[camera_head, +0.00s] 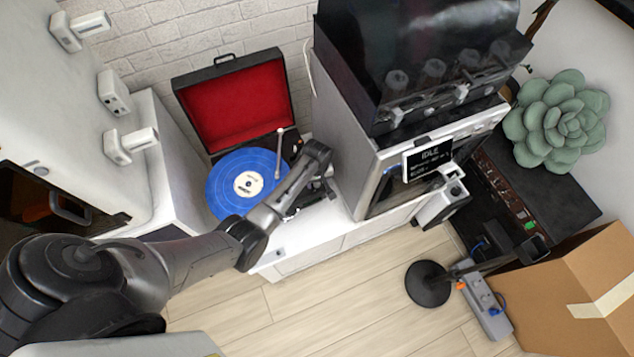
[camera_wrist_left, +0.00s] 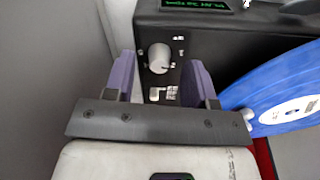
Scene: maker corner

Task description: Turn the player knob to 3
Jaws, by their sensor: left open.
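The record player (camera_head: 187,110) stands with its red-lined lid open and a blue record (camera_head: 228,178) on it; the record's edge also shows in the left wrist view (camera_wrist_left: 284,105). The player's silver knob (camera_wrist_left: 158,58) sits on the black panel, with small white marks beside it too blurred to read. My left gripper (camera_wrist_left: 159,72) is open, its two purple fingers on either side of the knob, with gaps visible; I cannot tell whether they touch it. In the head view my left arm hides the knob. My right gripper is not in view.
A tonearm (camera_head: 280,152) stands beside the record. A small display with green text (camera_wrist_left: 197,4) is on the panel beyond the knob. A white machine with an "IDLE" screen (camera_head: 428,158) stands close to the right of my arm. A cardboard box (camera_head: 560,285) is at lower right.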

